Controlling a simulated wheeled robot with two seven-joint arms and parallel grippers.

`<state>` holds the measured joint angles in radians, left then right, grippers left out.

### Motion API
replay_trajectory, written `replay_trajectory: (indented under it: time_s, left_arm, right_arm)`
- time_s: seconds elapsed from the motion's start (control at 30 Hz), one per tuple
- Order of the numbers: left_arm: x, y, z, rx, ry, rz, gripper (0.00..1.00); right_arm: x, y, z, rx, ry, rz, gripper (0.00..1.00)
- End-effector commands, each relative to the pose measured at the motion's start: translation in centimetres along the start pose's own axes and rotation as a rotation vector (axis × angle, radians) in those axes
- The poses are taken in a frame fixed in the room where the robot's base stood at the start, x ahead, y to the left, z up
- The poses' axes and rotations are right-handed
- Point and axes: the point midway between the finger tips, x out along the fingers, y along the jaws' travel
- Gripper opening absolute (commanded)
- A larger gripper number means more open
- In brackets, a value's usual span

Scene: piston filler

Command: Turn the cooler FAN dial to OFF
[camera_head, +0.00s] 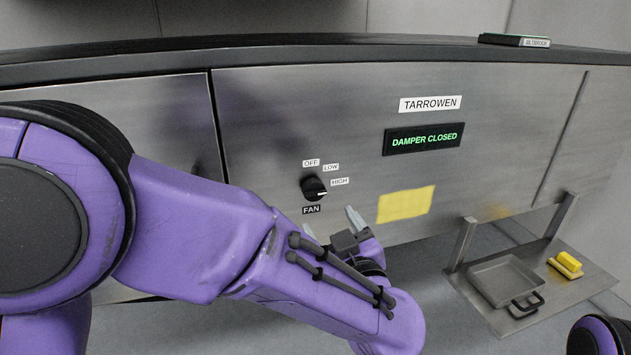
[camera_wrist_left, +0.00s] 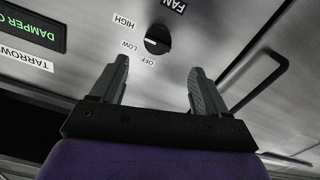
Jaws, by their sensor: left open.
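The black FAN dial (camera_head: 314,188) is on the steel front panel, with OFF, LOW and HIGH labels around its upper side and FAN below it. Its white pointer mark points to the right in the head view, nearest the HIGH label (camera_head: 340,181). The dial (camera_wrist_left: 157,39) also shows in the left wrist view, beyond the fingertips and roughly between them. My left gripper (camera_head: 332,225) is open and empty, just below and right of the dial, apart from it. The fingers (camera_wrist_left: 160,68) are spread in the wrist view. My right gripper is out of view.
A display (camera_head: 423,139) reads DAMPER CLOSED, under a TARROWEN label (camera_head: 430,104). A yellow patch (camera_head: 406,204) is on the panel. A bar handle (camera_wrist_left: 262,80) shows in the wrist view.

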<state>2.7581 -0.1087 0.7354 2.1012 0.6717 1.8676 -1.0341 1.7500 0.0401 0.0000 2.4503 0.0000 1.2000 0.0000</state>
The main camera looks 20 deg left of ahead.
Motion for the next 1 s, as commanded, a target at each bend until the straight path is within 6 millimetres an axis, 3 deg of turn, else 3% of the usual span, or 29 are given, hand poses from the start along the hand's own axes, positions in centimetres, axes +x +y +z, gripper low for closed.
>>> replay_trajectory:
  time_s: [0.13,0.5,0.63,0.87,0.9,1.0]
  left_arm:
    - [1.2,0.4,-0.9,-0.002,0.006,-0.006,0.75]
    - [8.9,0.4,-0.9,-0.002,0.005,-0.004,0.75]
    - [10.0,0.3,-0.7,-0.003,0.006,-0.003,0.75]
    - [10.2,0.3,-0.6,-0.002,0.006,-0.002,0.75]
    - [10.2,0.3,-0.6,-0.002,0.006,-0.002,0.72]
    - [10.2,0.3,-0.6,-0.002,0.006,-0.002,0.39]
  right_arm:
    - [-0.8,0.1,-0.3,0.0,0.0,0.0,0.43]
    - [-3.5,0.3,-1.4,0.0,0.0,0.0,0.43]
    - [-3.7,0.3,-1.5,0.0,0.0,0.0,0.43]
    - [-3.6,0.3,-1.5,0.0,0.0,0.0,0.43]
    - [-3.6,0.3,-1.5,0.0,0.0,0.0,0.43]
    - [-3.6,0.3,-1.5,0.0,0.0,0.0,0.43]
